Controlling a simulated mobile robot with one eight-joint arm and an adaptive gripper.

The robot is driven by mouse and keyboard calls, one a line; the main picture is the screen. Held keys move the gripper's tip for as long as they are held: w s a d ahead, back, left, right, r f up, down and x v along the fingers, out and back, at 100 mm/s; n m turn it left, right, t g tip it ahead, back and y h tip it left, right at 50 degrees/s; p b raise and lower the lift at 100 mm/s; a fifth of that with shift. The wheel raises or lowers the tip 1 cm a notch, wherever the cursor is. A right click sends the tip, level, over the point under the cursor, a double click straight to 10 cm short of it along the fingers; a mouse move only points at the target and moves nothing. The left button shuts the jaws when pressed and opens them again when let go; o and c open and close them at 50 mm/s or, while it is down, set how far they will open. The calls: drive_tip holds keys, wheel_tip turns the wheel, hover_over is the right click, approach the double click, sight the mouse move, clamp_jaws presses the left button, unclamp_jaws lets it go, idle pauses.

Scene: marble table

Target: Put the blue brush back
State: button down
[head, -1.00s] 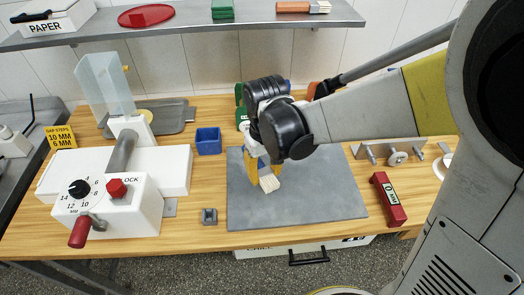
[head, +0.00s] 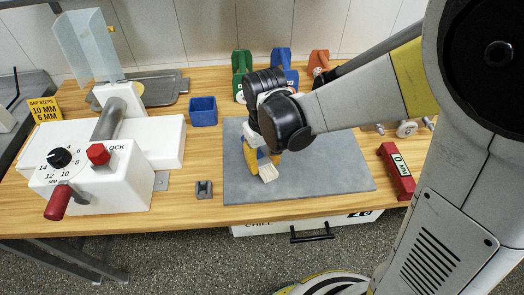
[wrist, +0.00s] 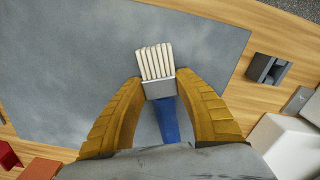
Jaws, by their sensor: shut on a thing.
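The blue brush has a blue handle (wrist: 168,120), a grey metal collar and pale bristles (wrist: 155,62) in the wrist view. My gripper (wrist: 160,90) has its yellow fingers closed on both sides of the brush at its collar and upper handle. In the head view, my gripper (head: 262,158) is over the grey mat (head: 325,180), with the pale bristles (head: 268,173) showing below the fingers. The handle is mostly hidden there by my wrist. I cannot tell whether the bristles touch the mat.
Green (head: 242,65), blue (head: 280,62) and orange (head: 319,62) holders stand behind the mat. A blue open bin (head: 203,112) and a small grey block (head: 204,190) are left of it, beside the white machine (head: 105,175).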

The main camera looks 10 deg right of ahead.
sight(264, 162)
drive_tip(key=shift+f+b, duration=0.6)
drive_tip(key=shift+f, duration=0.1)
idle(0.5)
drive_tip(key=c, duration=0.9)
unclamp_jaws()
drive_tip(key=shift+o, duration=0.2)
wheel_tip(264, 162, up, 12)
drive_tip(key=s+d+r+m+t, duration=0.1)
drive_tip(key=s+d+m+t, duration=0.1)
drive_tip(key=d, duration=0.4)
drive_tip(key=s+d+r+m+t, duration=0.1)
drive_tip(key=s+d+m+t, duration=0.1)
drive_tip(key=s+d+t, duration=0.3)
drive_tip(key=shift+s+d, duration=0.4)
drive_tip(key=shift+d, duration=0.25)
